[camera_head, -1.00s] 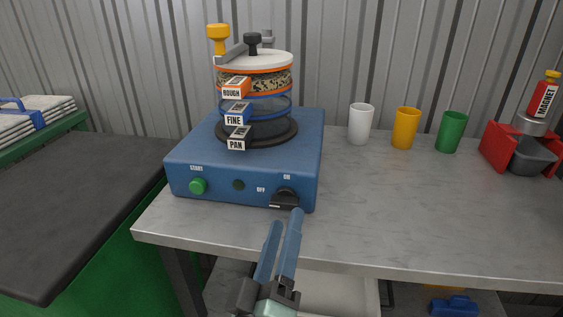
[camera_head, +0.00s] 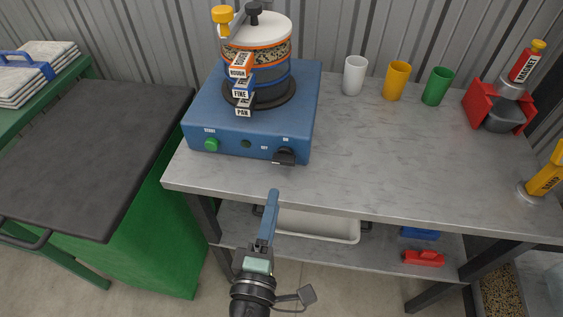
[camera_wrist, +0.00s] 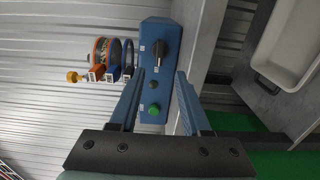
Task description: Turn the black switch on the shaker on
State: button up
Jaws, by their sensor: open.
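The blue shaker (camera_head: 205,105) stands on the grey table, with a sieve stack on top. Its black switch (camera_head: 285,156) is at the right end of the front panel, with ON printed above it and OFF to its left. In the wrist view the black switch (camera_wrist: 158,53) has a bar with a pale mark that appears to point toward the OFF side. My gripper (camera_head: 272,192) is below and in front of the switch, apart from it. The wrist view shows my gripper (camera_wrist: 157,78) open and empty, its fingers framing part of the panel.
A green start button (camera_head: 211,145) is at the panel's left. White, yellow (camera_head: 396,80) and green cups and a red magnet holder (camera_head: 490,105) stand right on the table (camera_head: 400,165). A lower shelf holds a white tray (camera_head: 320,225). A dark-topped green cabinet (camera_head: 90,150) stands left.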

aim_at(283, 164)
jog(key=p+x, duration=0.1)
jog(key=x, duration=0.8)
jog(key=shift+w+d, duration=0.15)
jog(key=shift+w, duration=0.1)
grip_shut()
